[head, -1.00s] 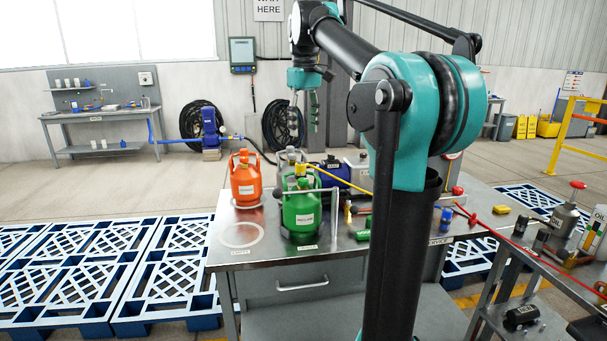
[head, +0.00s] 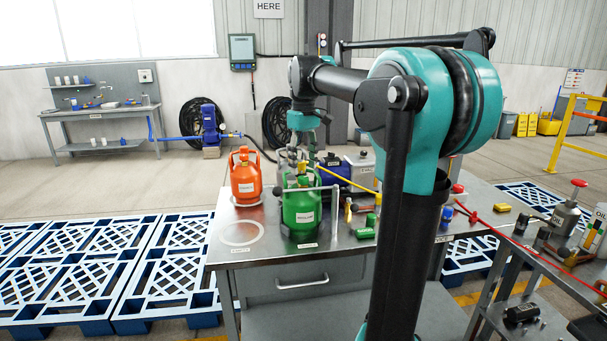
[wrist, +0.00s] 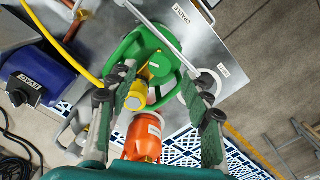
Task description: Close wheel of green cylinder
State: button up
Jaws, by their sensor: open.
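The green cylinder (head: 302,210) stands upright on the metal table, with a collar around its top. In the wrist view the green collar (wrist: 172,38) is seen from above, with a round green part (wrist: 159,63) inside it that may be its wheel. My gripper (wrist: 168,82) is open, with one finger on each side of the picture, over the cylinder's top. No contact can be made out. In the head view my gripper (head: 310,148) is above and behind the green cylinder, its tips partly hidden by the cylinder tops.
An orange cylinder (head: 245,180) stands left of the green one, and a grey cylinder stands close behind. A blue pump (head: 334,172), a yellow hose (head: 345,179) and a thin bent rail (head: 334,215) are close by. An empty ring marking (head: 240,233) lies at the table's front left.

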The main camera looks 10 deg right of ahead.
aim_at(304, 178)
jog(key=shift+f, duration=1.75)
jog(key=shift+c, duration=0.5)
grip_shut()
